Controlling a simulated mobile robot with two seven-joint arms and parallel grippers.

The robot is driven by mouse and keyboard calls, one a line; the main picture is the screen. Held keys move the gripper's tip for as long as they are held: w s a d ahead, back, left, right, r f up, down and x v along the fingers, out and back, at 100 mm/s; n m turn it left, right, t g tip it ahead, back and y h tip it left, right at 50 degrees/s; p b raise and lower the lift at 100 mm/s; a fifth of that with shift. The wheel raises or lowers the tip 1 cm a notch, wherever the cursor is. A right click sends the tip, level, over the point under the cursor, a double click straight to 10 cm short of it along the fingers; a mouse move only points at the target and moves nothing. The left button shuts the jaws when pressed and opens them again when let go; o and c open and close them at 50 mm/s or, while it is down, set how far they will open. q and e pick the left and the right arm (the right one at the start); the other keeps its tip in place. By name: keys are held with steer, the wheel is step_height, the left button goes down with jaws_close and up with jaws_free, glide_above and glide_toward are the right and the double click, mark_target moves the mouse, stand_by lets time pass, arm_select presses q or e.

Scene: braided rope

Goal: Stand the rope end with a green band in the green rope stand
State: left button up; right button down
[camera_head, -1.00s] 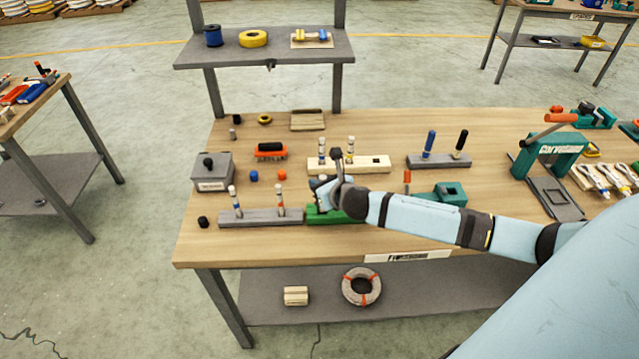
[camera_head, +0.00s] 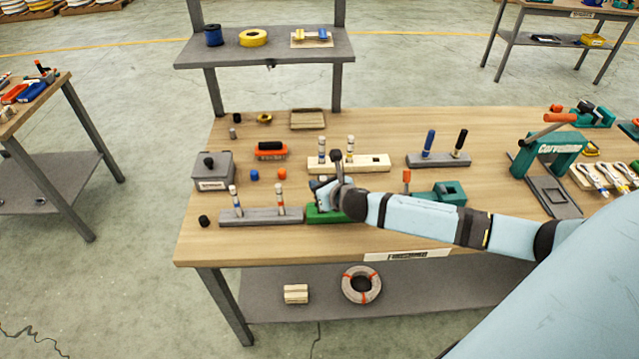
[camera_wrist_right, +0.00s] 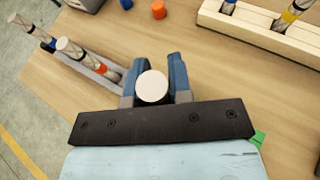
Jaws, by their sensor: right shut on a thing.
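The green rope stand (camera_head: 345,216) lies near the front edge of the workbench, partly hidden by my right gripper. My right gripper (camera_head: 320,184) is over the stand's left part. In the right wrist view its blue fingers (camera_wrist_right: 157,64) are shut on a rope end (camera_wrist_right: 152,87), seen from above as a round pale top. The band on this rope end is hidden, and I cannot tell whether its foot is in the stand. A green corner of the stand (camera_wrist_right: 258,138) shows below the gripper's dark plate. My left gripper is not in view.
A grey stand (camera_head: 262,218) with two upright banded rope ends is just left. A pale wooden stand (camera_head: 370,163) with two more is behind. A grey box (camera_head: 212,172), an orange brush (camera_head: 270,151) and a teal block (camera_head: 445,192) stand around.

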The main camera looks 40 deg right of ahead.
steer(key=shift+r+p, duration=0.1)
steer(key=shift+p, duration=0.2)
steer(key=shift+f, duration=0.4)
stand_by(0.5)
steer(key=shift+r+p, duration=0.1)
steer(key=shift+p, duration=0.2)
stand_by(0.3)
steer(key=shift+f, duration=0.3)
stand_by(0.3)
stand_by(0.4)
steer(key=shift+f, duration=0.65)
stand_by(0.3)
steer(key=shift+f, duration=0.15)
stand_by(0.4)
